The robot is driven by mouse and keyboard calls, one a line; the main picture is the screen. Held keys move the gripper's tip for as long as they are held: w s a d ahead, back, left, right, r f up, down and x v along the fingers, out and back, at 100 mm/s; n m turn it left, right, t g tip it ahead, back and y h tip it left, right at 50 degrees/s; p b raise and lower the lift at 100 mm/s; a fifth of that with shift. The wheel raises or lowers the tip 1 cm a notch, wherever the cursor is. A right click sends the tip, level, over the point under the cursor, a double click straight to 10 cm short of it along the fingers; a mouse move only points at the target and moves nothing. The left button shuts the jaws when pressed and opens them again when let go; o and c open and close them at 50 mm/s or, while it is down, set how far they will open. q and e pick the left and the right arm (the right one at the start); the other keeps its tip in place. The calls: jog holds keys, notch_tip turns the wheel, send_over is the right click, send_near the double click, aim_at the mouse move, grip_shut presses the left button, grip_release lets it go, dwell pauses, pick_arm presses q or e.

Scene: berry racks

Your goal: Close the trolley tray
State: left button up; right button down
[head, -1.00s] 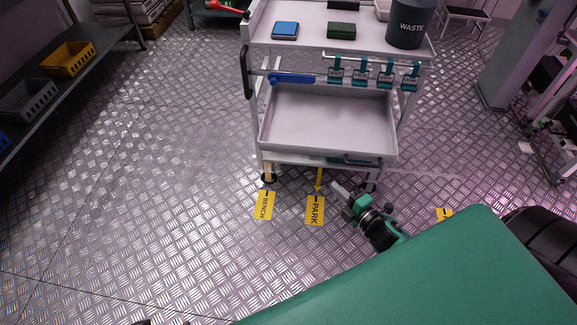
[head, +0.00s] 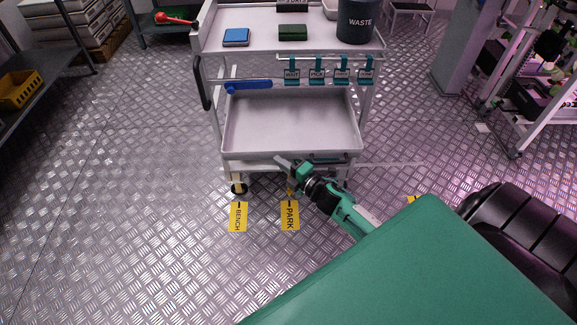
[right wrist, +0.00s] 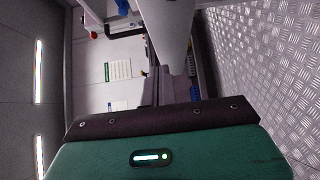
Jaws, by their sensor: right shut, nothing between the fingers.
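The trolley (head: 255,45) stands ahead in the head view. Its pale grey tray (head: 288,122) sits below the hanging tags and appears to stick out towards me; it is empty. My right gripper (head: 283,161) is shut and empty at the tray's front lower edge. Whether it touches the tray I cannot tell. The gripper and wrist cover part of the tray's front. In the right wrist view my fingers (right wrist: 166,86) are together, with a pale surface just beyond them. My left gripper is not in view.
Yellow floor labels, BENCH (head: 238,216) and PARK (head: 290,215), lie before the trolley. A shelf (head: 45,85) is at left. The floor at left is clear.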

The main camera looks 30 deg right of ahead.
jog(key=shift+w+d, duration=0.4)
jog(key=shift+w, duration=0.3)
jog(key=shift+w+d, duration=0.1)
jog(key=shift+w, duration=0.1)
